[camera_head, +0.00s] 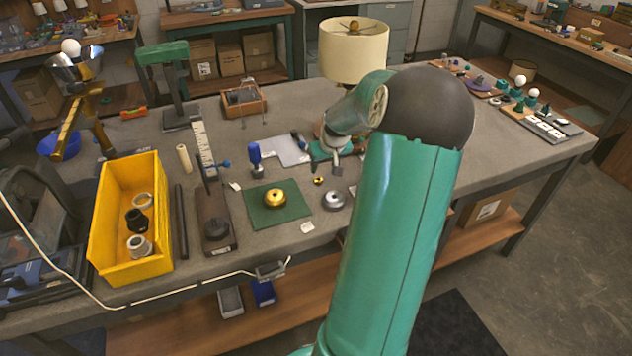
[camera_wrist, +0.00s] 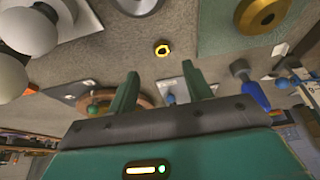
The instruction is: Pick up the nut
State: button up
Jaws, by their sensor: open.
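The nut (camera_head: 318,181) is a small yellow ring with a dark centre, lying flat on the grey workbench between the green mat and the silver round part. It also shows in the wrist view (camera_wrist: 162,48), near the upper middle. My gripper (camera_wrist: 160,69) is open and empty, with two green fingers spread apart. In the wrist view the nut appears just beyond the fingertips, between their lines, and apart from both. In the head view my arm comes in from the lower right and its end is partly hidden.
A gold round part (camera_head: 275,197) sits on the green mat (camera_head: 290,214). A silver round part (camera_head: 333,201) stands close to the nut. A blue-handled tool (camera_head: 255,157), a lamp with a cream shade (camera_head: 353,48) and a yellow bin (camera_head: 110,225) are also on the bench.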

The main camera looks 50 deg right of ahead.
aim_at(320, 181)
jog(key=shift+x, duration=3.95)
jog(key=shift+w+a, duration=0.1)
jog(key=shift+c, duration=0.4)
jog(key=c, duration=1)
